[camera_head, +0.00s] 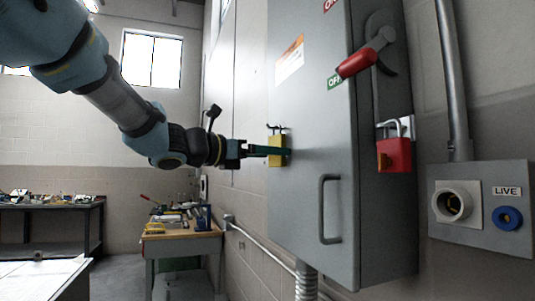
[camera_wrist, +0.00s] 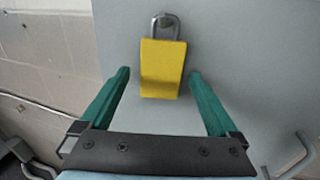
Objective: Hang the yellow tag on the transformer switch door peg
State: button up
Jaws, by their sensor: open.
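The yellow tag (camera_head: 276,152) is against the grey door of the switch box (camera_head: 310,120), and its grey loop is at the top. In the wrist view the tag (camera_wrist: 162,70) hangs upright, with its loop around the small round peg (camera_wrist: 165,20) on the door. My gripper (camera_head: 268,151) is at the tag. Its two green fingers are open, one on each side of the tag's lower part, with a visible gap on both sides in the wrist view (camera_wrist: 160,74). The tag's back is hidden.
A red lever (camera_head: 357,63) at OFF and a red padlock (camera_head: 394,155) are on the box's right side. A door handle (camera_head: 328,209) sits below the tag. A socket panel marked LIVE (camera_head: 485,235) is at right. A workbench (camera_head: 180,235) stands behind at left.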

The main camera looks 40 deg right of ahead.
jog(key=w+a+b, duration=0.1)
jog(key=a+b, duration=0.2)
jog(key=a, duration=0.8)
jog(key=w+a+f+m+t+y, duration=0.1)
jog(key=w+a+f+m+y, duration=0.15)
jog(key=a+f, duration=0.45)
jog(key=w+a+f+m+t+y, duration=0.1)
jog(key=w+a+f+m+y, duration=0.2)
jog(key=f, duration=0.8)
jog(key=w+a+f+m+t+y, duration=0.1)
jog(key=w+a+f+y, duration=0.1)
jog(key=a+f+y, duration=0.5)
jog(key=s+a+f+m+y, duration=0.1)
jog(key=a+f+m+y, duration=0.1)
jog(key=a+f+m, duration=0.3)
jog(key=s+a+f+m+y+p, duration=0.1)
jog(key=a+f+m, duration=0.5)
jog(key=a+f, duration=0.7)
jog(key=s+a+y, duration=0.1)
jog(key=a+y, duration=0.1)
jog(key=a, duration=0.3)
jog(key=shift+s+d+f+m, duration=0.1)
jog(key=shift+m, duration=0.15)
